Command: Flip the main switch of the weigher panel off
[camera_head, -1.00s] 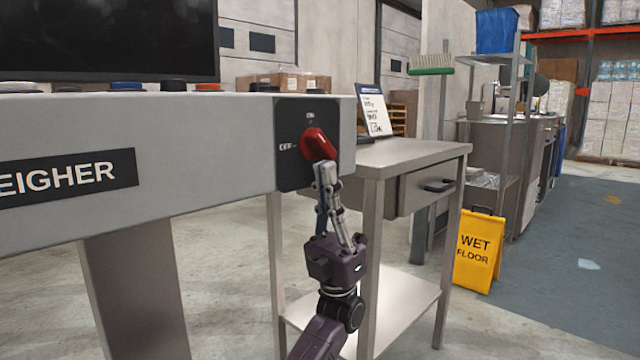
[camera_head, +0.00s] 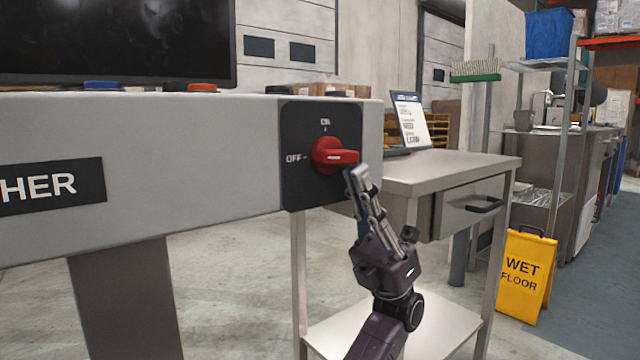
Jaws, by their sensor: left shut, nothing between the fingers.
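The weigher panel's main switch is a red rotary knob (camera_head: 333,156) on a black plate (camera_head: 296,188) at the right end of the grey weigher panel (camera_head: 215,160). The plate reads ON at the top and OFF at the left. The knob's handle lies about level, in line with the OFF mark. My left gripper (camera_head: 359,178) is shut and empty, its tips just below and right of the knob's right end. I cannot tell whether they touch it. My right gripper is not in view.
A steel table (camera_head: 450,169) with a drawer and lower shelf stands right behind the panel, bearing a printed sign (camera_head: 410,120). A yellow wet-floor sign (camera_head: 525,275) stands to its right. Coloured buttons and a dark screen (camera_head: 110,40) sit atop the panel.

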